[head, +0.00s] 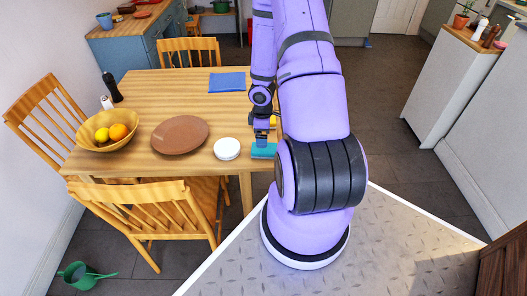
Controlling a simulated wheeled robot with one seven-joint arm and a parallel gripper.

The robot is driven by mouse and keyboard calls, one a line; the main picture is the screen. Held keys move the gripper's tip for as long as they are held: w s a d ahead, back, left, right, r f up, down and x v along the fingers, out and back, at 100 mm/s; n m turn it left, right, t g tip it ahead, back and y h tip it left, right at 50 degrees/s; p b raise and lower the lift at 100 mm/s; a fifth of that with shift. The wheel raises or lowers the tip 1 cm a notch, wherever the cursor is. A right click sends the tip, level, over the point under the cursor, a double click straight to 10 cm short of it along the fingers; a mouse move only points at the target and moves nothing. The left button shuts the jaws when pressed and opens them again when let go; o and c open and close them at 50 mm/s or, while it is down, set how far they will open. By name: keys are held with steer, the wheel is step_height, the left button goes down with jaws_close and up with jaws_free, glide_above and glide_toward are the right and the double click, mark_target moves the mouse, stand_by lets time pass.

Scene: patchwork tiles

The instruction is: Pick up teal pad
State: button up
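The teal pad (258,153) is at the near right edge of the wooden table, partly hidden by my arm on its right side. My gripper (262,142) points down directly over the pad, with its fingertips at or just above the pad's top. The fingers are too small in this view to tell whether they are open or closed on it, or whether they touch it.
A white round dish (227,148) is just left of the pad, with a brown plate (180,135) beyond it. A fruit bowl (92,138), a blue cloth (228,82) and a dark pepper mill (112,88) are on the table (160,90). Wooden chairs (135,200) surround it.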

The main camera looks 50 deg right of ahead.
mark_target(264, 151)
steer(key=shift+s+d+f, duration=0.1)
steer(key=shift+s+f, duration=0.05)
steer(key=shift+f, duration=1.85)
steer(key=shift+s+d+f, duration=0.1)
steer(key=shift+f, duration=1.85)
steer(key=c, duration=1)
steer(key=shift+r, duration=0.1)
